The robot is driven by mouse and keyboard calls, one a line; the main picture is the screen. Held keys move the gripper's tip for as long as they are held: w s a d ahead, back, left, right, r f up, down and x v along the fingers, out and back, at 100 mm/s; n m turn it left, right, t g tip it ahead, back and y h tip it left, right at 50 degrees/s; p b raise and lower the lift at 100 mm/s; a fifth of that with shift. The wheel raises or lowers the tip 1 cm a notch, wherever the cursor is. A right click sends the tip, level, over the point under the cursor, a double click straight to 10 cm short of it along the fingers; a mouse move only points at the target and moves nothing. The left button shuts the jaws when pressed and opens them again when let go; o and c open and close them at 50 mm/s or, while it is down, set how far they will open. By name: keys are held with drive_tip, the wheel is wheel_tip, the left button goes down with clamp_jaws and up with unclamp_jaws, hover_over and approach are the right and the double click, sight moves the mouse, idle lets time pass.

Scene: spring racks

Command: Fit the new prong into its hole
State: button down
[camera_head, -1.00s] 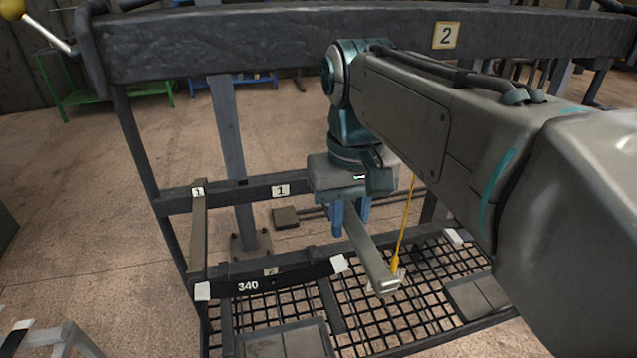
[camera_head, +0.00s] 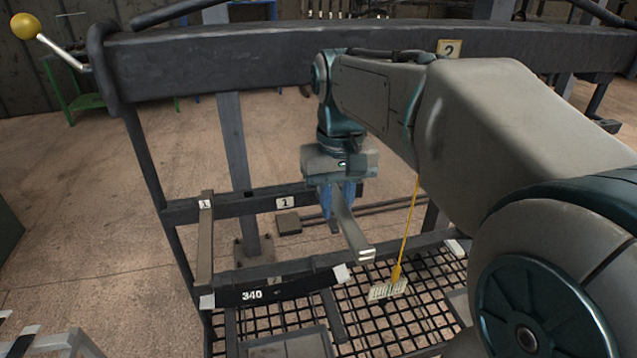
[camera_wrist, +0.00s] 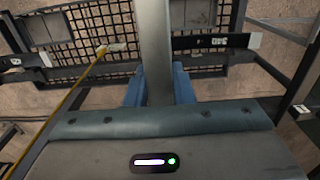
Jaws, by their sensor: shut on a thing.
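My gripper (camera_head: 339,203) has blue fingers and is shut on a flat grey bar, the new prong (camera_head: 352,232). The prong sticks out from the fingers, tilted down towards the camera, its pale end free above the mesh. In the wrist view the prong (camera_wrist: 154,45) runs up the middle from between the blue fingers (camera_wrist: 158,88). The gripper is in front of the rack's middle rail (camera_head: 180,213), right of its "1" plate. A similar fitted prong (camera_head: 205,250), labelled 1, stands out from that rail at the left. I cannot make out the hole.
A thick upper beam (camera_head: 250,60) crosses above the gripper. A dark bar marked 340 (camera_head: 290,290) lies below left, above the black mesh (camera_head: 410,325).

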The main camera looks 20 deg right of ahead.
drive_tip(key=shift+w+p, duration=0.7)
drive_tip(key=shift+w, duration=1.45)
drive_tip(key=shift+f+b, duration=1.85)
drive_tip(key=shift+f, duration=0.9)
idle(1.0)
drive_tip(key=c, duration=1.2)
unclamp_jaws()
drive_tip(key=shift+o, duration=0.2)
wheel_tip(320, 180, up, 14)
drive_tip(key=shift+f, duration=0.25)
drive_tip(key=shift+r, duration=0.2)
